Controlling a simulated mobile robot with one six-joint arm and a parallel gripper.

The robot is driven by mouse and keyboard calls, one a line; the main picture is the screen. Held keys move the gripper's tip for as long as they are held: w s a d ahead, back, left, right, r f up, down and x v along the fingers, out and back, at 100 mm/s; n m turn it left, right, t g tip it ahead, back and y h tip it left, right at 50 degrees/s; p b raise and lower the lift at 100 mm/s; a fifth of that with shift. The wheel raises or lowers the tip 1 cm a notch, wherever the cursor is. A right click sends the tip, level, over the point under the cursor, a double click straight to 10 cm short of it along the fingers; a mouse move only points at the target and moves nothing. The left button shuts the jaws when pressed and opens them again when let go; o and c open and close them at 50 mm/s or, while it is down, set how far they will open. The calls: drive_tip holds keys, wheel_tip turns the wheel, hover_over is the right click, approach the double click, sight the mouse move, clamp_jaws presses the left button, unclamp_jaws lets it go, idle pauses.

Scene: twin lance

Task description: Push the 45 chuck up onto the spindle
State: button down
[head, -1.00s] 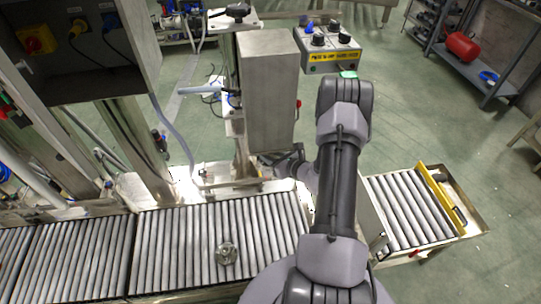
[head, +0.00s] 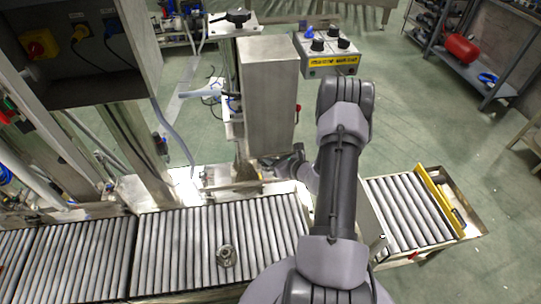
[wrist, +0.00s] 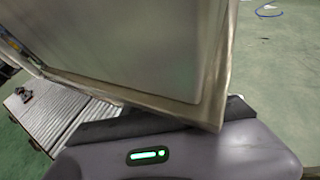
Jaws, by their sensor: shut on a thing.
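My arm reaches forward in the head view, and its purple-grey wrist bends left beside the tall metal housing (head: 268,95). My gripper (wrist: 165,120) shows in the wrist view as dark parts at the edge of its purple body. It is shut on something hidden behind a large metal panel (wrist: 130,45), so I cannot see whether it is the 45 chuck. The spindle is also hidden. A small round metal piece (head: 226,256) lies apart on the roller conveyor in the head view.
The roller conveyor (head: 180,245) runs across the front, with a short roller section (head: 400,215) at right ending in a yellow bar (head: 440,200). A control box with knobs (head: 330,55) stands behind my arm. An electrical cabinet is at left. Open green floor lies at right.

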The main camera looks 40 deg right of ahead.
drive_tip(key=shift+r, duration=0.1)
drive_tip(key=shift+f+b, duration=1.25)
drive_tip(key=shift+f, duration=0.15)
drive_tip(key=shift+r+p, duration=0.85)
drive_tip(key=shift+r, duration=0.65)
idle(0.5)
drive_tip(key=shift+f, duration=0.15)
drive_tip(key=shift+f+b, duration=1.2)
drive_tip(key=shift+f, duration=0.1)
drive_tip(key=shift+r+p, duration=0.8)
drive_tip(key=shift+r, duration=0.6)
idle(0.7)
